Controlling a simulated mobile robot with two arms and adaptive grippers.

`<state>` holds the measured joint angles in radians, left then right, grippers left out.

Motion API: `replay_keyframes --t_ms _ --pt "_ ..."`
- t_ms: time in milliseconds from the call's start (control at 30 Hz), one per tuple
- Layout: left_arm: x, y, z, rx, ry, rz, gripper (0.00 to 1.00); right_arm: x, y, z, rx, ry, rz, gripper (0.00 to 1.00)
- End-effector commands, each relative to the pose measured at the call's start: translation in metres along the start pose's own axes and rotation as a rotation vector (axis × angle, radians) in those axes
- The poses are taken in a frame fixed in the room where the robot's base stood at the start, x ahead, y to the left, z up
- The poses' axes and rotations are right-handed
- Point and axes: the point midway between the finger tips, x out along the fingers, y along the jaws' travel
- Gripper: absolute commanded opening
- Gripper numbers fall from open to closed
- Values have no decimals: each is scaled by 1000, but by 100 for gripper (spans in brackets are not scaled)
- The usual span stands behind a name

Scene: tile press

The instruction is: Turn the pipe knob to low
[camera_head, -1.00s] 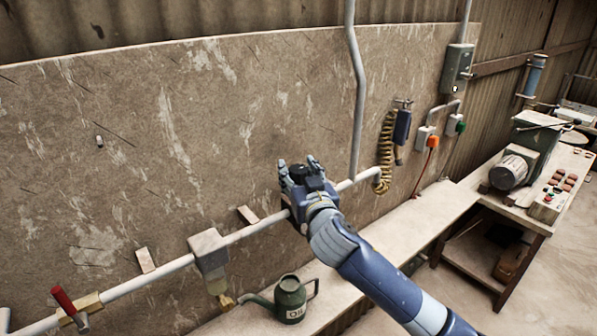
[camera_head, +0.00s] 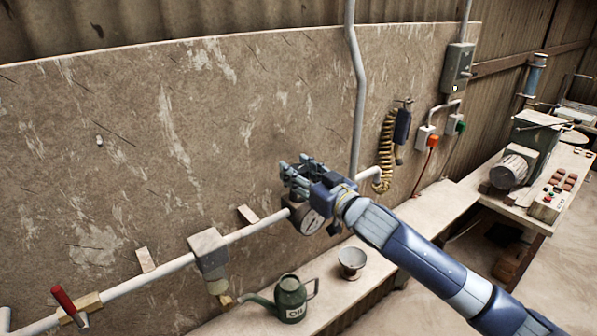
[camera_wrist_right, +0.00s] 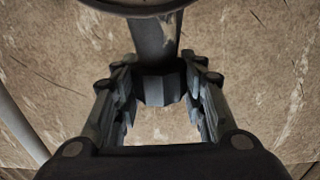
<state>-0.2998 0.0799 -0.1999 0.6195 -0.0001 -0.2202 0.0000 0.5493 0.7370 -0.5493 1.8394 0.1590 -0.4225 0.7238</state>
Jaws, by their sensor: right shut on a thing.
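The white pipe (camera_head: 150,280) runs along the wall board. A regulator with a round dial gauge (camera_head: 313,222) sits on it near the middle. My right gripper (camera_head: 290,170) is at the top of this regulator, reaching in from the right. In the right wrist view, a dark faceted knob (camera_wrist_right: 160,88) stands between the two fingers, and my right gripper (camera_wrist_right: 160,105) is shut on it. In the head view the fingers mostly hide the knob, and I cannot read its setting. My left gripper is not in view.
A green oil can (camera_head: 290,298) and a metal cup (camera_head: 352,262) stand on the bench below. A red-handled valve (camera_head: 68,303) and a filter unit (camera_head: 209,252) are on the pipe to the left. A coiled yellow hose (camera_head: 384,150) hangs at right.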

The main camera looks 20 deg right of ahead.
Motion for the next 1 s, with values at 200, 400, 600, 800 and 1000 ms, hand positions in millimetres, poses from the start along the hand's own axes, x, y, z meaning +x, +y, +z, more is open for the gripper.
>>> replay_keyframes --t_ms 200,400,600,800,1000 --pt "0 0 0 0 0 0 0 0 3 -1 -5 -1 -100 14" --pt "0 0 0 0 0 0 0 0 3 -2 -7 1 -182 14" --pt "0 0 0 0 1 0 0 1 3 -3 -7 2 -262 14" --pt "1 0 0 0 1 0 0 1 3 -4 -8 3 -344 14" --pt "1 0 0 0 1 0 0 1 2 -3 -5 2 -425 14"
